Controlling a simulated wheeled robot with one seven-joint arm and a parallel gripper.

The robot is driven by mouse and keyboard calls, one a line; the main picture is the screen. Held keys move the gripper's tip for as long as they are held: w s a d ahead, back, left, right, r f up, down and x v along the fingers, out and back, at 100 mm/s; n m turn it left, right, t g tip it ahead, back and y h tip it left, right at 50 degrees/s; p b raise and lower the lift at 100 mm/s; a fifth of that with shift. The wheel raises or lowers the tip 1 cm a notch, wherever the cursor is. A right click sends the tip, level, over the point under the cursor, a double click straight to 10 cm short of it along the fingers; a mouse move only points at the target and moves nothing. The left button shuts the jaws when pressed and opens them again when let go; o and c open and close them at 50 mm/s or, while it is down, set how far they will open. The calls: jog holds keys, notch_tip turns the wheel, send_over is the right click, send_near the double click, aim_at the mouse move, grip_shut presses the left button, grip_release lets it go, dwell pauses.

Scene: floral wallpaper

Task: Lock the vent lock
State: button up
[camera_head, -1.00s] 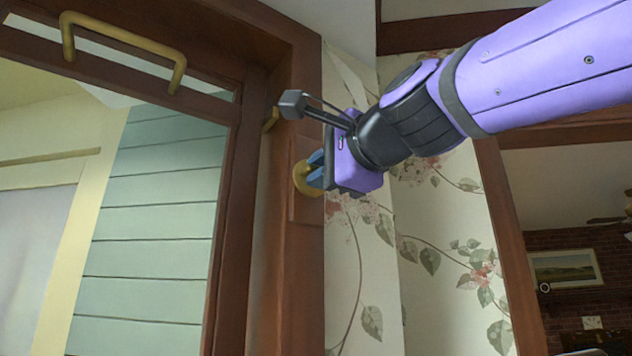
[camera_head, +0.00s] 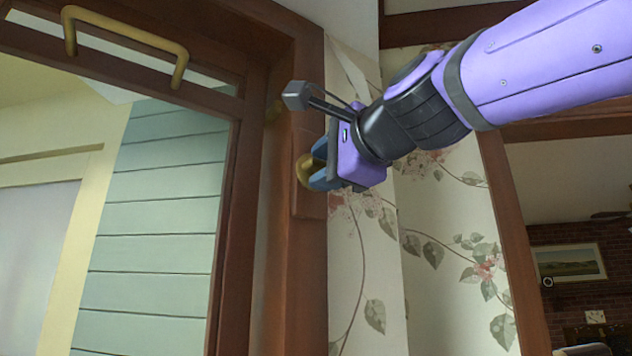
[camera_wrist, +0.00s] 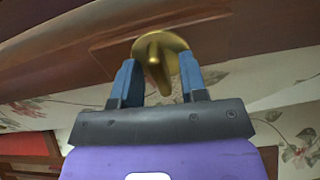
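The vent lock is a round brass piece (camera_head: 305,170) on the brown wooden window frame, right of the glass. In the wrist view the brass lock (camera_wrist: 158,48) shows a round plate with a raised thumb-turn that points toward my gripper. My gripper (camera_head: 318,170) is at the lock, coming from the right. In the wrist view its two blue fingers (camera_wrist: 158,82) are apart, one on each side of the thumb-turn. Gaps show between the fingers and the turn, so it does not look clamped.
A brass handle (camera_head: 125,42) is on the upper part of the window. Floral wallpaper (camera_head: 440,225) lies right of the frame, and a doorway opens farther right.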

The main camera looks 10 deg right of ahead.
jog(key=v, duration=1)
jog(key=shift+s+d, duration=0.2)
jog(key=shift+s, duration=0.1)
jog(key=d+f+n+g+h, duration=0.2)
jog(key=d+f, duration=0.4)
jog(key=f, duration=0.7)
jog(key=d+f+n+g+h, duration=0.3)
jog(key=d+f+n+g, duration=0.2)
jog(key=f, duration=0.9)
jog(key=s+d+f+n+g+h, duration=0.1)
jog(key=d+f+n+g, duration=0.3)
jog(key=f, duration=1)
jog(key=d+n+h, duration=0.1)
jog(key=d+n, duration=0.1)
jog(key=n, duration=0.1)
jog(key=shift+d+h, duration=0.3)
jog(key=shift+d, duration=0.05)
jog(key=shift+f, duration=0.1)
